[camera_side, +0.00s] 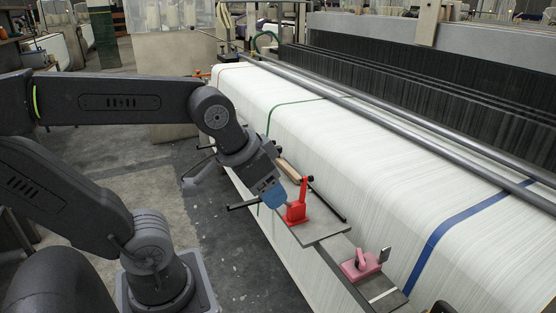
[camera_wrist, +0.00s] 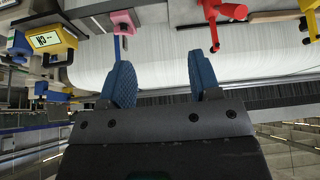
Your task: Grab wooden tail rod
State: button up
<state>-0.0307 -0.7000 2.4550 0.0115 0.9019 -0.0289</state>
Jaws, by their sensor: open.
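A short tan wooden rod (camera_side: 289,170) lies at the loom's edge behind the red clamp-like part in the side view, just beyond my wrist. The rod's far end is hard to make out.
The red part (camera_side: 298,203) stands upright on a grey plate (camera_side: 322,224) close to my fingers. A pink part (camera_side: 361,264) sits farther right. The white warp beam (camera_side: 330,150) fills the right side. Yellow-topped parts (camera_wrist: 45,40) show in the wrist view. Open floor lies left.

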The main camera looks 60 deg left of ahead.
jog(key=w+a+r+n+g+y, duration=0.1)
jog(key=w+a+r+n+y, duration=0.2)
jog(key=w+a, duration=0.55)
jog(key=n+g, duration=0.3)
jog(key=n, duration=0.7)
send_near(278, 148)
jog(key=shift+y, duration=0.4)
jog(key=x, duration=0.4)
jog(key=shift+d+f, duration=0.15)
jog(key=shift+f, duration=0.2)
jog(key=shift+x, duration=3)
jog(key=shift+w+r, duration=0.1)
jog(key=shift+w, duration=0.05)
jog(key=shift+c, duration=0.2)
